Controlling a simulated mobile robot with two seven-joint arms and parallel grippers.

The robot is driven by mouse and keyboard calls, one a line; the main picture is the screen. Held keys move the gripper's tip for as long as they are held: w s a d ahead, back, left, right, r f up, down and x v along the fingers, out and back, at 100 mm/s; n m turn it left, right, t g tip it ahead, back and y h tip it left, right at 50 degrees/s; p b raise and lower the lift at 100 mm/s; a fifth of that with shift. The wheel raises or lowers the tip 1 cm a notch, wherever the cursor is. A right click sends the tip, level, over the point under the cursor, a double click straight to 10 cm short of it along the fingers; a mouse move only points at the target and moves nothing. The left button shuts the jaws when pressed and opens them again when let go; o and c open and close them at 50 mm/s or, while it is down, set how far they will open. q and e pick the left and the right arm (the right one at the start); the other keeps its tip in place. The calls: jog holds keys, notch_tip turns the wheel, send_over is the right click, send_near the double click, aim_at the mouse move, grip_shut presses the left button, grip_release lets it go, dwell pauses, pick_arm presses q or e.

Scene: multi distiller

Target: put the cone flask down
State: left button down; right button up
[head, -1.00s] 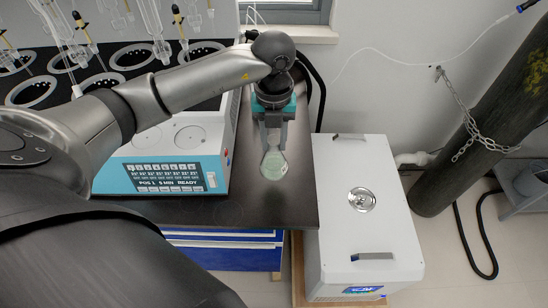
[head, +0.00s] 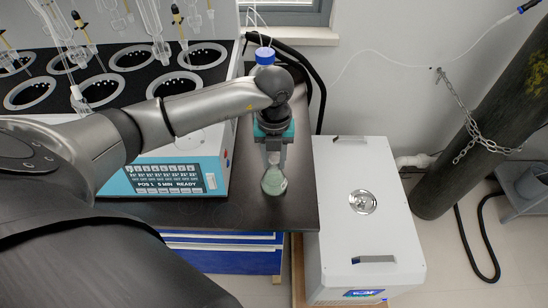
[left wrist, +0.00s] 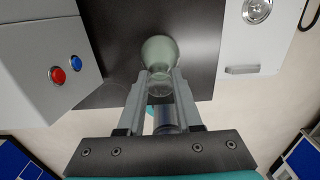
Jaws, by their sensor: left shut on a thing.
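The cone flask (head: 274,183) is a small clear glass vessel with a pale green tint, over the right part of the dark bench top (head: 240,212). My left gripper (head: 274,160) is shut on its upper part from behind. In the left wrist view the flask (left wrist: 159,52) shows between and beyond the two fingertips of the gripper (left wrist: 160,80). The flask looks close to upright; I cannot tell whether its base touches the bench. My right gripper is not in view.
The distiller (head: 165,178) with its display stands left of the flask. A white box-shaped unit (head: 365,225) stands right of the bench edge. A blue-capped bottle (head: 265,57) is behind my left arm. Bare bench top lies around the flask.

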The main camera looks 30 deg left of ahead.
pick_arm(q)
jog(key=c, duration=0.6)
grip_release()
notch_tip(320, 180, up, 12)
jog(key=shift+r+p, duration=0.15)
jog(key=shift+p, duration=0.5)
